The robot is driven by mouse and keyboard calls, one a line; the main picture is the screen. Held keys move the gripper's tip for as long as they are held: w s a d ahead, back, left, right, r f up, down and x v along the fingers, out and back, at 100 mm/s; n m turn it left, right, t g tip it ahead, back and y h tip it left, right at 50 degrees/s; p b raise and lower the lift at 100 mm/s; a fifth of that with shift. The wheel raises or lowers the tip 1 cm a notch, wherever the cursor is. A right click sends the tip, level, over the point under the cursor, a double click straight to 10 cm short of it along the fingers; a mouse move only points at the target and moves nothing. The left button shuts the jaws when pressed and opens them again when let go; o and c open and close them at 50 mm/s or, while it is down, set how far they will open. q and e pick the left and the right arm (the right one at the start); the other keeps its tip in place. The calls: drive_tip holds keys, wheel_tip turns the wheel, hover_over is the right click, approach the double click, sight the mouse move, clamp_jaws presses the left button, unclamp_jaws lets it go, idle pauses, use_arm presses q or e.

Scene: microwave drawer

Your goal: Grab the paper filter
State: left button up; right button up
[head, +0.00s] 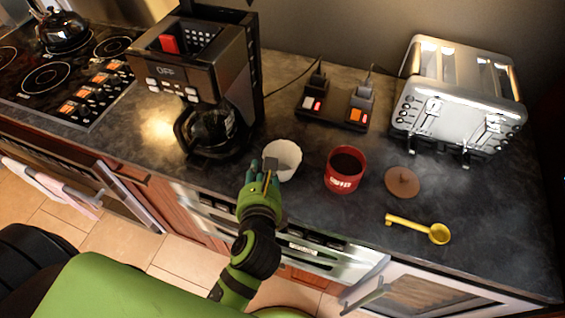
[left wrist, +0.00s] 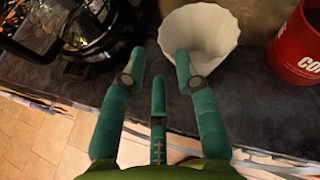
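The white paper filter (head: 287,158) stands open side up near the counter's front edge, between the coffee maker and the red canister. My left gripper (head: 266,170) is at the filter's left front side. In the left wrist view the filter (left wrist: 205,35) lies just beyond the right finger, whose tip overlaps its lower left edge. The left gripper (left wrist: 160,68) is open, with its fingers spread and nothing between them. I cannot tell whether a finger touches the filter. My right gripper is not in view.
The coffee maker (head: 240,60) with its glass carafe (head: 212,130) stands left of the filter. The red canister (head: 342,172), its brown lid (head: 402,182) and a yellow scoop (head: 415,229) are to the right. A power strip (head: 336,105) and toaster (head: 462,95) stand behind.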

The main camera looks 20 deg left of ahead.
sight(267, 152)
use_arm(q)
drive_tip(key=x, duration=0.2)
drive_tip(key=p+x, duration=0.1)
drive_tip(key=x, duration=0.1)
drive_tip(key=d+x, duration=0.1)
drive_tip(key=x, duration=0.1)
drive_tip(key=shift+w+a, duration=0.1)
drive_tip(key=shift+w, duration=0.15)
drive_tip(key=shift+w+a+f, duration=0.1)
drive_tip(key=shift+w+f, duration=0.1)
drive_tip(key=shift+f, duration=0.05)
drive_tip(key=c, duration=0.6)
